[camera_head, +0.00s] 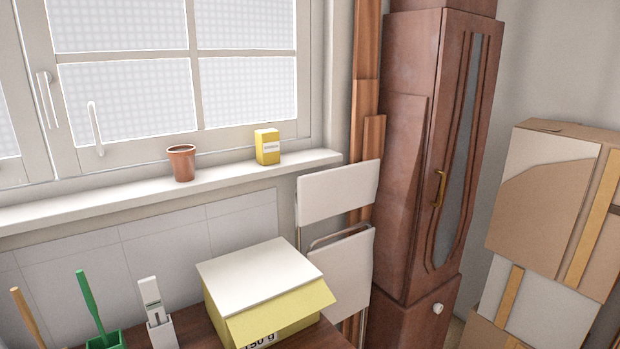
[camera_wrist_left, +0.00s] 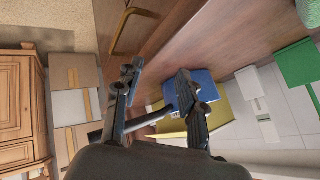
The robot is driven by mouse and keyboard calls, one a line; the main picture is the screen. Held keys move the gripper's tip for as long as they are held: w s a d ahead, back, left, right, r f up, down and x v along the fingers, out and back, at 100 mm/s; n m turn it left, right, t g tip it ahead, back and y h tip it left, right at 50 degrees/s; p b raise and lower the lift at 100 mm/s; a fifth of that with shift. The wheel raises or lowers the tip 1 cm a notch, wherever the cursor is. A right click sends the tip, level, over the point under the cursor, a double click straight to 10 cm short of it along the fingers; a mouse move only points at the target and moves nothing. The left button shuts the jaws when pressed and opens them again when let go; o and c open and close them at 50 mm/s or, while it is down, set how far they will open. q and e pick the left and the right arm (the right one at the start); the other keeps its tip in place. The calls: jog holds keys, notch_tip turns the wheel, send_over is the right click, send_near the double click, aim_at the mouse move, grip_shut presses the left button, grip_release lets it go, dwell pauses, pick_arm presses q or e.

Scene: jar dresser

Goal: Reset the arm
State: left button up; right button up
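My left gripper (camera_wrist_left: 158,76) shows in the left wrist view with its two dark fingers spread apart. I see nothing held between the fingertips. A yellow box with a white lid (camera_head: 265,270) stands on the brown dresser top in the head view. In the left wrist view a blue surface (camera_wrist_left: 205,82) lies behind the right finger, partly hidden by it; I cannot tell what it belongs to. Neither gripper appears in the head view.
A terracotta pot (camera_head: 181,163) and a small yellow carton (camera_head: 267,147) stand on the windowsill (camera_head: 120,197). Brushes in holders stand at the lower left, including a green one (camera_head: 90,300). A tall wooden cabinet (camera_head: 410,160), folded white chairs (camera_head: 340,192) and stacked cardboard boxes (camera_head: 545,200) fill the right side.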

pick_arm(q)
jog(key=s+d+n+g, duration=0.1)
jog(key=s+n+g, duration=0.3)
jog(key=s+n, duration=0.3)
notch_tip(320, 180, down, 27)
jog(key=s+g, duration=0.2)
jog(key=s+a+f+g, duration=0.1)
jog(key=s+a+f, duration=0.1)
jog(key=s+f, duration=1.4)
jog(key=shift+s+a+f+y, duration=0.25)
jog(key=shift+a+f+y, duration=0.1)
jog(key=shift+y, duration=0.05)
